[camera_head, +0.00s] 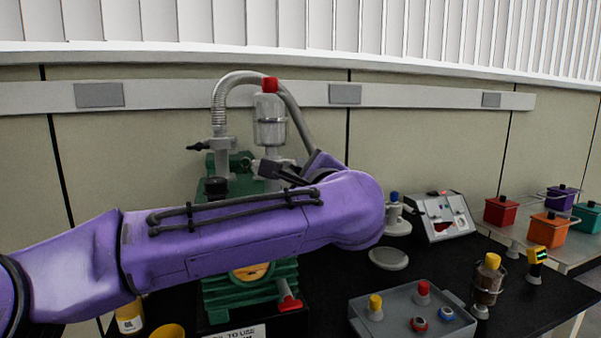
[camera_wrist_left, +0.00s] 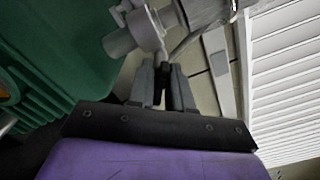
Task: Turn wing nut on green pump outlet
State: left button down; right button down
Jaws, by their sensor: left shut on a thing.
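The green pump (camera_head: 219,163) stands on the black bench behind my left arm, which hides much of it. It also fills the left side of the left wrist view (camera_wrist_left: 55,55). Grey outlet fittings (camera_wrist_left: 128,37) with a pale curved clamp show just beyond my fingers. My left gripper (camera_head: 263,168) is beside the outlet fitting under the clear bottle (camera_head: 270,130). In the left wrist view its dark fingers (camera_wrist_left: 162,72) are close together, shut on the small wing nut at the clamp. The wing nut is mostly hidden between the fingertips. My right gripper is not in view.
A corrugated grey hose (camera_head: 219,115) arches over the outlet. A sloped device (camera_head: 443,215) and coloured boxes (camera_head: 549,229) stand further right. A yellow-labelled bottle (camera_head: 130,316) is at lower left.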

pick_arm(q)
jog(key=m, duration=0.2)
jog(key=shift+m+b, duration=0.3)
jog(key=shift+m, duration=2)
jog(key=c, duration=1)
grip_release()
jog(key=shift+c, duration=0.2)
jog(key=b+v, duration=0.2)
jog(key=v, duration=0.8)
jog(key=shift+s, duration=0.35)
